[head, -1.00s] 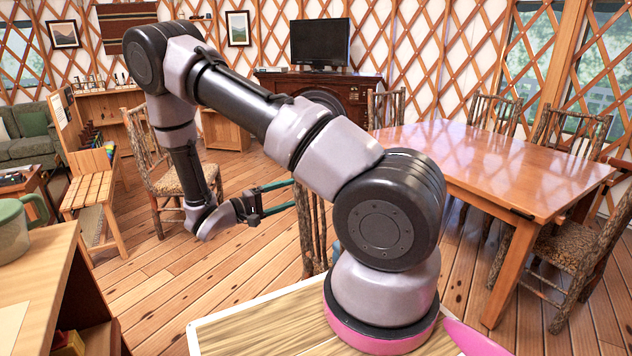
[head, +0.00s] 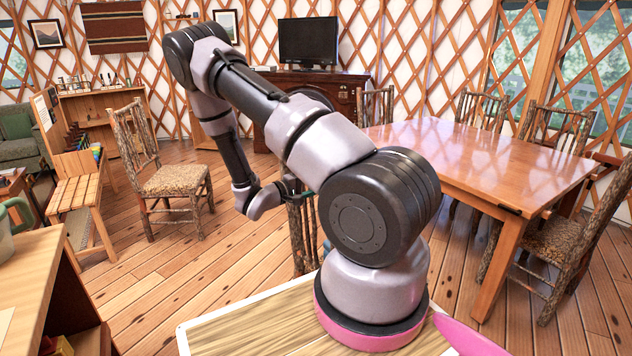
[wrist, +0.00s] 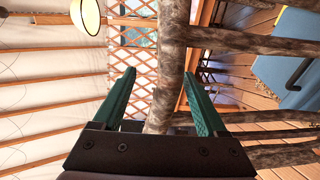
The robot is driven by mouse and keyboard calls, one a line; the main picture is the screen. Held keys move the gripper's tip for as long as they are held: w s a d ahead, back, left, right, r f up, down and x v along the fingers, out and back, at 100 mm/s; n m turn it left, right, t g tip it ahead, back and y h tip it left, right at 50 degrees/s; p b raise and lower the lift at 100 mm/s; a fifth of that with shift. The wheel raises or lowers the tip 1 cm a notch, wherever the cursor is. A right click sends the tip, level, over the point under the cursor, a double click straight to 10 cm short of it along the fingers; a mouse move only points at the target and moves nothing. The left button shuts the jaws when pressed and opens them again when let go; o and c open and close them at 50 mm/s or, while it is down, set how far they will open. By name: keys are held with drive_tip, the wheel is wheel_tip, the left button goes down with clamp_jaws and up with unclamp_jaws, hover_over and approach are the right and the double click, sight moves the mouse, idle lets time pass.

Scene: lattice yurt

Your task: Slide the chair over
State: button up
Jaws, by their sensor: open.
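A rough log chair (head: 303,240) stands just beyond my arm in the head view, mostly hidden by it. Its bark-covered upright post (wrist: 165,75) fills the middle of the wrist view, with several thinner rails (wrist: 265,43) branching to the right. My gripper (wrist: 158,72) is open, its two green fingers on either side of the post in that view. A gap shows on the left side; I cannot tell whether the right finger touches.
Another log chair (head: 174,182) with a woven seat stands on open floor at left. A glossy dining table (head: 470,165) with chairs is at right. A wooden counter (head: 35,265) is at near left, a slatted bench (head: 75,195) beyond. Floor (head: 185,270) between is clear.

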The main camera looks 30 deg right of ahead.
drive_tip(key=shift+c, duration=0.3)
clamp_jaws()
idle(1.1)
